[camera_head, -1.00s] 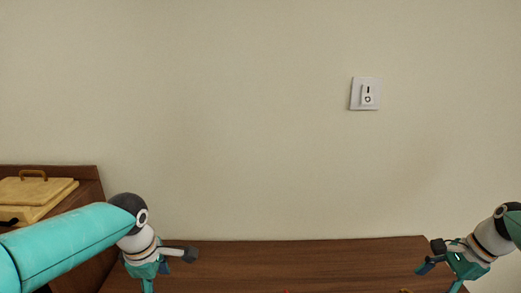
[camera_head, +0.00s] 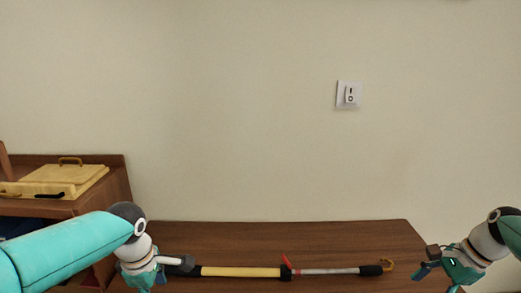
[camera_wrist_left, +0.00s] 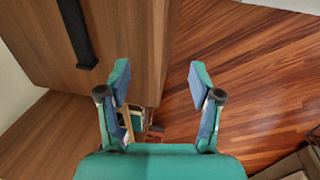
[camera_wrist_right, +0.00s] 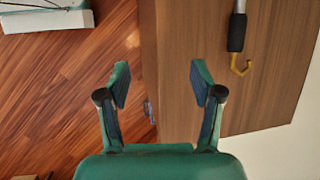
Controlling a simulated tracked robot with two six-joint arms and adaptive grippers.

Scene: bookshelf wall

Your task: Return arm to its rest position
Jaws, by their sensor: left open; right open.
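My left gripper (camera_wrist_left: 160,85) is open and empty in the left wrist view, over the edge of a wooden surface with the floor beyond. In the head view my left arm comes in from the left, and its wrist hides part of a long tool with a yellow handle (camera_head: 240,272). My right gripper (camera_wrist_right: 160,85) is open and empty in the right wrist view, also over the surface's edge. In the head view the right arm stands at the lower right, near the tool's hooked end (camera_head: 388,265). The hook also shows in the right wrist view (camera_wrist_right: 240,66), apart from the fingers.
The tool lies on a brown wooden top (camera_head: 300,236) against a plain wall. A white switch (camera_head: 348,94) is on the wall. A shelf unit with a yellow lidded box (camera_head: 66,178) stands at the left. Striped wooden floor (camera_wrist_right: 80,90) is open beside the surface.

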